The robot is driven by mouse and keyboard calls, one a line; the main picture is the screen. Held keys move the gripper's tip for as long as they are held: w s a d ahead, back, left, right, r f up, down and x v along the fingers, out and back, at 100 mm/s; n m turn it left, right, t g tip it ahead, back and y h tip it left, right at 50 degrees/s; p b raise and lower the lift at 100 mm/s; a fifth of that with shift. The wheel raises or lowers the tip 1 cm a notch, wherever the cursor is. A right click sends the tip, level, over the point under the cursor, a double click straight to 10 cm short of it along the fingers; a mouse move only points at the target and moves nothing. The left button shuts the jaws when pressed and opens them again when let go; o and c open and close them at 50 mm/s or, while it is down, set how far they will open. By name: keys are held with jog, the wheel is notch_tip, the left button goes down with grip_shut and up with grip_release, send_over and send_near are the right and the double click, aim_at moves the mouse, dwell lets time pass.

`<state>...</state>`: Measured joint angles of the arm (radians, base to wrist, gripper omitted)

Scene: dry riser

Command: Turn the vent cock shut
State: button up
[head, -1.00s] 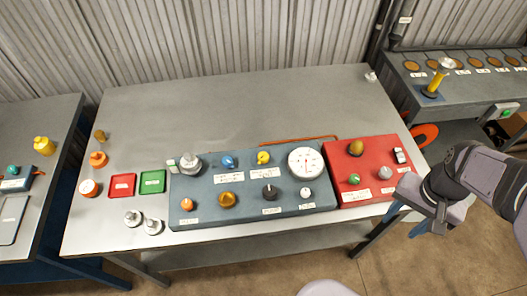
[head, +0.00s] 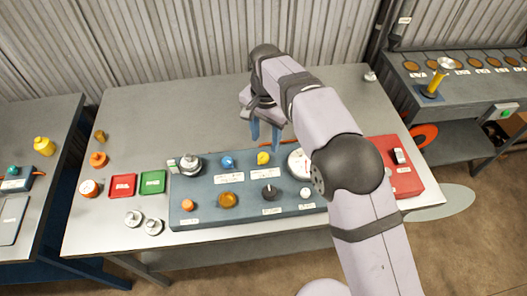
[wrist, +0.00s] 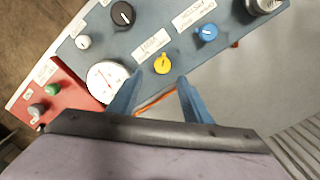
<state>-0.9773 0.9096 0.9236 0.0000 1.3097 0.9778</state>
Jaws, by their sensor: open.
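A small yellow cock (head: 263,158) sits on the panel's back row, beside the pressure gauge. It also shows in the wrist view (wrist: 163,64), just beyond and between my fingertips. A blue knob (head: 228,162) is to its left. My gripper (head: 266,142) is open and empty, with blue fingers pointing down above the panel's back edge, apart from the yellow cock. The fingers show in the wrist view (wrist: 160,80).
The gauge (wrist: 107,80) is close to one finger. An orange pipe (wrist: 155,102) runs behind the panel. A silver knob (head: 190,163) and a black knob (head: 270,192) are nearby. My arm hides much of the red panel (head: 405,180).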

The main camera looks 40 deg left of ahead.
aim_at(264, 156)
jog(key=shift+s+a, duration=0.15)
jog(key=shift+a, duration=0.15)
jog(key=shift+d+f+p, duration=0.1)
jog(key=shift+f+p, duration=1.2)
jog(key=shift+f, duration=2.35)
jog(key=c, duration=1.1)
jog(key=shift+o, duration=0.2)
